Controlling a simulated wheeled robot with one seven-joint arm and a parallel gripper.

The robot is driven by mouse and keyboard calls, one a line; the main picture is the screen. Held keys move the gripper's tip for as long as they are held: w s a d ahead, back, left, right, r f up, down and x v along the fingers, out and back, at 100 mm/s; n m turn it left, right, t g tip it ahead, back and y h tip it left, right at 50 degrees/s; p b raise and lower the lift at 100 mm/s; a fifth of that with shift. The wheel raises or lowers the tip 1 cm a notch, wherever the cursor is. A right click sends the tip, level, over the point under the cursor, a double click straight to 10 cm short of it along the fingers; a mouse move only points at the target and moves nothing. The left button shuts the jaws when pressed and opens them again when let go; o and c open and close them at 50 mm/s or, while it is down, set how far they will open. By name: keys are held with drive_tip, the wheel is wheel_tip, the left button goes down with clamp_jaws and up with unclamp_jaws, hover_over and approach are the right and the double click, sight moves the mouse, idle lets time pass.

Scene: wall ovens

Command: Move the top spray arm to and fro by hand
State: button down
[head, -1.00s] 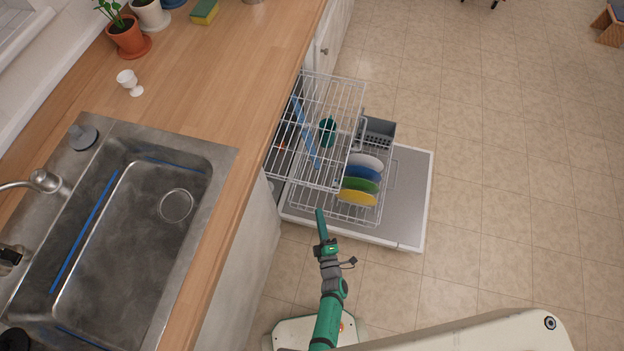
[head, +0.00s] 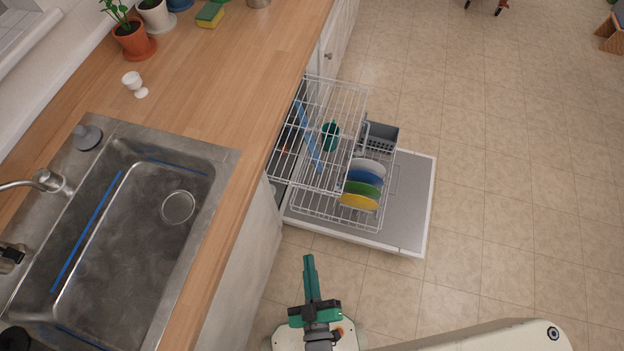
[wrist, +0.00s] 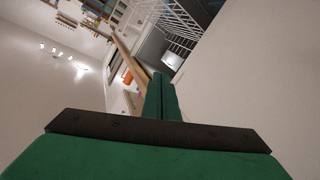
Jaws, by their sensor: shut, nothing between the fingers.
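A long blue bar (head: 308,139) shows through the wires of the pulled-out upper rack (head: 345,90) of the dishwasher. It looks like the top spray arm, but the wires partly cover it and I cannot tell for sure. My gripper (head: 309,258) is shut and empty, in front of the open dishwasher and apart from the racks. In the wrist view its green fingers (wrist: 160,82) are together and point up toward the white rack wires (wrist: 180,18).
The lowered door (head: 412,205) lies under the lower rack (head: 315,213), which holds coloured plates (head: 362,186). A dark green cup (head: 330,136) and a grey basket (head: 381,137) are in the racks. The counter (head: 215,75) borders on the left.

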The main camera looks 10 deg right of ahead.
drive_tip(key=w+a+f+n+h, duration=0.2)
drive_tip(key=w+f+n+h, duration=0.6)
drive_tip(key=w+f, duration=1.7)
drive_tip(key=s+d+r+x, duration=0.1)
drive_tip(key=d+x, duration=0.1)
drive_tip(key=x, duration=1.2)
drive_tip(key=shift+s+d, duration=0.1)
drive_tip(key=shift+f, duration=0.1)
